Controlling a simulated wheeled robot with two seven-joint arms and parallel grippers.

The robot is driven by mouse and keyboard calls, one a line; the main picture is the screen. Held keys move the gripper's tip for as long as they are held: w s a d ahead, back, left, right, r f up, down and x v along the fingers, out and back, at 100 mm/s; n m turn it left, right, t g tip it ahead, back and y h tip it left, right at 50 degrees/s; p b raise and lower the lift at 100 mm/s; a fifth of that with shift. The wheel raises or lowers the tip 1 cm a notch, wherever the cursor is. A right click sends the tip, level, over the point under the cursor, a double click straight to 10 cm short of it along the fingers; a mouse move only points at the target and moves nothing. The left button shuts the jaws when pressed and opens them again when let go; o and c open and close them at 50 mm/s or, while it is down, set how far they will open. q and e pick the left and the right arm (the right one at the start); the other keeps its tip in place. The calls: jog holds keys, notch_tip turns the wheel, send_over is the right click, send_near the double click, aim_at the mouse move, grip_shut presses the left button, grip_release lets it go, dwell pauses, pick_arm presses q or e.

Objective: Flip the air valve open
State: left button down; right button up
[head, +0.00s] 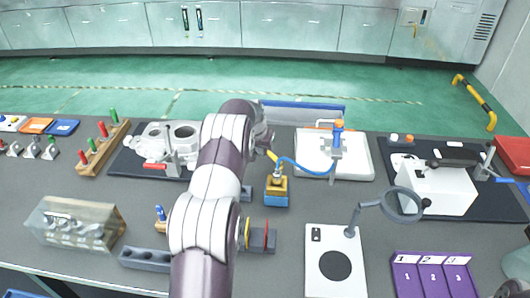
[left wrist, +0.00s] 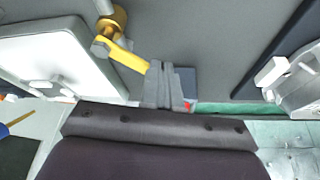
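The air valve (head: 277,175) is a small brass fitting on a yellow and blue block, right of my left arm in the head view. Its yellow lever (head: 272,156) slants up and left from it. In the left wrist view the brass valve body (left wrist: 112,22) is at the top, and the yellow lever (left wrist: 128,58) runs down and right to my left gripper (left wrist: 163,72). The grey fingers look closed together, with the lever's end at their left side; whether they touch is unclear. In the head view the left gripper (head: 266,142) is mostly hidden by my arm.
A blue hose (head: 305,170) runs from the valve to a blue-topped fixture (head: 337,140) on a white tray (head: 360,168). A magnifier (head: 403,204) and a white plate (head: 318,277) stand to the front right. A blue-topped rack (head: 300,112) stands behind.

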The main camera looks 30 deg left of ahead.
pick_arm(q)
jog(key=shift+w+d, duration=0.15)
jog(key=shift+w, duration=1.05)
jog(key=shift+w+d+f, duration=0.1)
jog(key=shift+w+d, duration=0.1)
jog(key=shift+w, duration=0.3)
jog(key=shift+w+d+m, duration=0.15)
jog(key=shift+w+m, duration=0.15)
jog(key=shift+m, duration=0.4)
jog(key=shift+h, duration=0.3)
jog(key=b+v, duration=0.1)
jog(key=v, duration=1.1)
jog(key=shift+r, duration=0.4)
jog(key=shift+d, duration=0.1)
